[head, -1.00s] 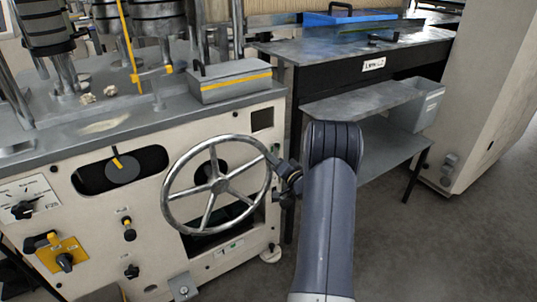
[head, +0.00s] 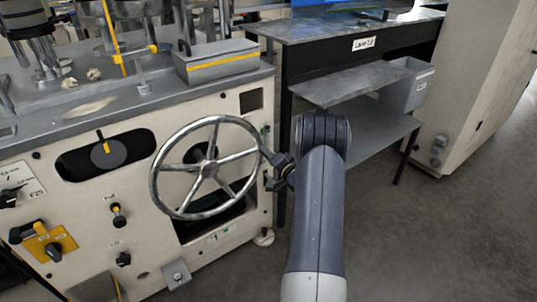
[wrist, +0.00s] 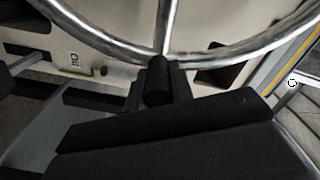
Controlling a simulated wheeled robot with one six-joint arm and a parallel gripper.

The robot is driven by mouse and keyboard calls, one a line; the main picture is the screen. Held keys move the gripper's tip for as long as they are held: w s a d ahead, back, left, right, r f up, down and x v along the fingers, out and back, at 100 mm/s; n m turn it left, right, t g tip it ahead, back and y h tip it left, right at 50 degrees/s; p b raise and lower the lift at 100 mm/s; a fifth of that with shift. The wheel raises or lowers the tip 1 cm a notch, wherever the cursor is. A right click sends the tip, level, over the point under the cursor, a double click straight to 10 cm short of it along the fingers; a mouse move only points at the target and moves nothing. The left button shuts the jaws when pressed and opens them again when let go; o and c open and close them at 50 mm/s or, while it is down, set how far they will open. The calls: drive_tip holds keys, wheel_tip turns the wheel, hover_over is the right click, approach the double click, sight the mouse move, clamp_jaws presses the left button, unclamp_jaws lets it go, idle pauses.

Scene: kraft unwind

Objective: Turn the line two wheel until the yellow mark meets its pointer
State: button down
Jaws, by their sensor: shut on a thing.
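The wheel (head: 208,169) is a metal spoked handwheel on the front of the cream machine. My gripper (head: 272,166) is at its right rim in the head view. Left of the wheel, a round dark dial (head: 108,154) sits in a black slot.
A dark bench (head: 360,70) with a lower shelf and grey bin (head: 407,88) stands to the right. The floor right of my arm is clear.

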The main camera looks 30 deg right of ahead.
drive_tip(key=c, duration=1.3)
unclamp_jaws()
drive_tip(key=shift+o, duration=0.2)
drive_tip(key=s, duration=1)
drive_tip(key=shift+s+d+p, duration=0.15)
drive_tip(key=shift+s+p, duration=0.25)
drive_tip(key=shift+p, duration=0.05)
drive_tip(key=w+b, duration=0.1)
drive_tip(key=w, duration=0.9)
drive_tip(key=shift+w+a, duration=0.2)
drive_tip(key=shift+w, duration=0.3)
drive_tip(key=shift+s+r, duration=0.1)
drive_tip(key=shift+r, duration=0.25)
